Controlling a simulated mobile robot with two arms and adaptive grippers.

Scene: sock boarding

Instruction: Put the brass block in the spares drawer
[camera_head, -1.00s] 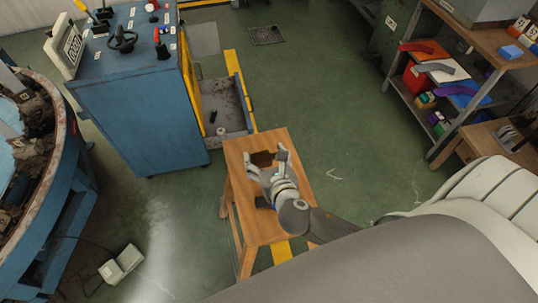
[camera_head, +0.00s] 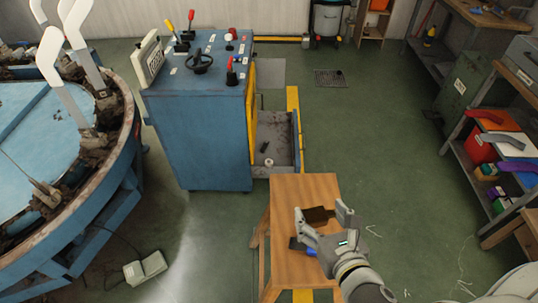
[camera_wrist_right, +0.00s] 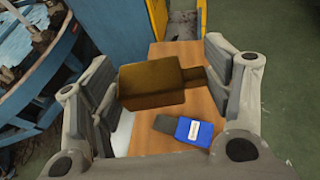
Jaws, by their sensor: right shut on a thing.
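The brass block (camera_head: 318,214) is a dark brown-gold block with a narrower stub at one end. My right gripper (camera_head: 325,217) is shut on it, over a small wooden table (camera_head: 300,187). In the right wrist view the block (camera_wrist_right: 152,82) lies between the two fingers (camera_wrist_right: 168,85), its stub toward the right-hand finger. It appears held above the tabletop; the exact gap is hard to tell. I cannot make out a drawer marked for spares. My left gripper is not in view.
A blue item with a white label (camera_wrist_right: 195,132) lies on the tabletop below the block. A blue control cabinet (camera_head: 205,130) stands beyond, with a low grey tray (camera_head: 275,140) beside it. Shelves (camera_head: 470,165) stand at right. Green floor is clear between.

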